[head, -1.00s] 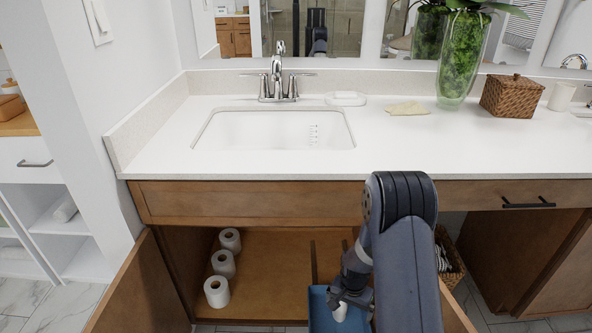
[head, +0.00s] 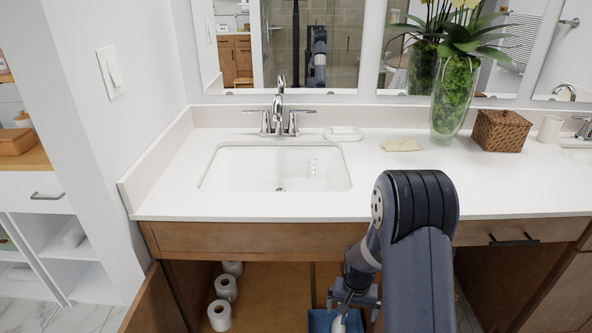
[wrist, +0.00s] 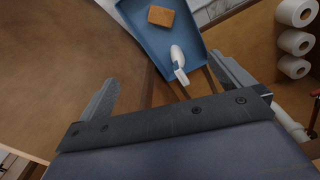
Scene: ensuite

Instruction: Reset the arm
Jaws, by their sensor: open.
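My gripper (head: 350,296) is open and empty, in front of the open cabinet under the sink. In the wrist view its two fingers (wrist: 165,70) stand wide apart with nothing between them. A blue tray (wrist: 150,38) lies beyond the fingertips, and its edge shows low in the head view (head: 318,318). In the tray are a brown block (wrist: 161,16) and a white bottle-like item (wrist: 178,58), which also shows just below my gripper in the head view (head: 338,324). The gripper looks apart from both.
Several toilet rolls (head: 220,315) stand on the cabinet floor at left. The open cabinet door (head: 155,300) is beside them. The counter (head: 400,185) above holds a faucet (head: 279,118), soap dish, cloth, glass vase (head: 453,105) and wicker box (head: 500,130).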

